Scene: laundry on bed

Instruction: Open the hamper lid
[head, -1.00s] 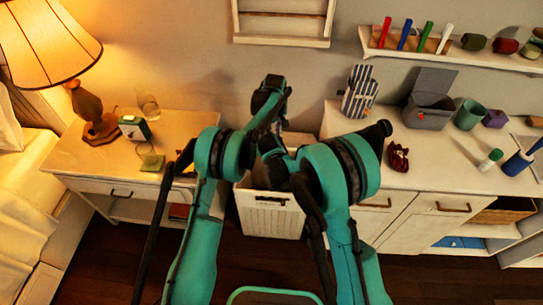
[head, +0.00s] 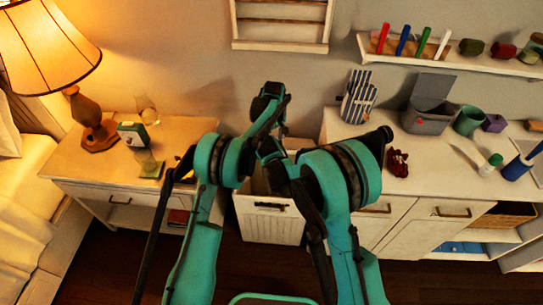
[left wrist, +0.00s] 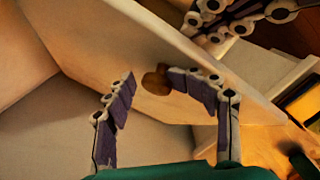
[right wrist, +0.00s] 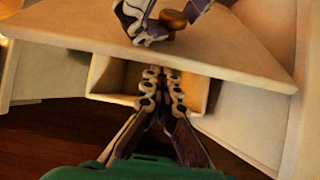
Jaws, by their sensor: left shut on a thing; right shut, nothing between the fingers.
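The white hamper (head: 270,222) stands between the nightstand and the dresser, largely hidden behind my arms in the head view. Its pale lid (right wrist: 190,45) is tilted up in the right wrist view, with a gap to the box below. My left gripper (left wrist: 150,78) is shut on the round brown lid knob (left wrist: 157,84); the knob also shows in the right wrist view (right wrist: 173,19). My right gripper (right wrist: 161,76) is shut and empty, its fingertips at the gap under the lid's edge. Whether they touch the lid is unclear.
The nightstand (head: 90,172) with a lamp (head: 45,45) is close on the left. The white dresser (head: 435,178) with a grey bin (head: 428,118) and small items is close on the right. The wall is behind the hamper.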

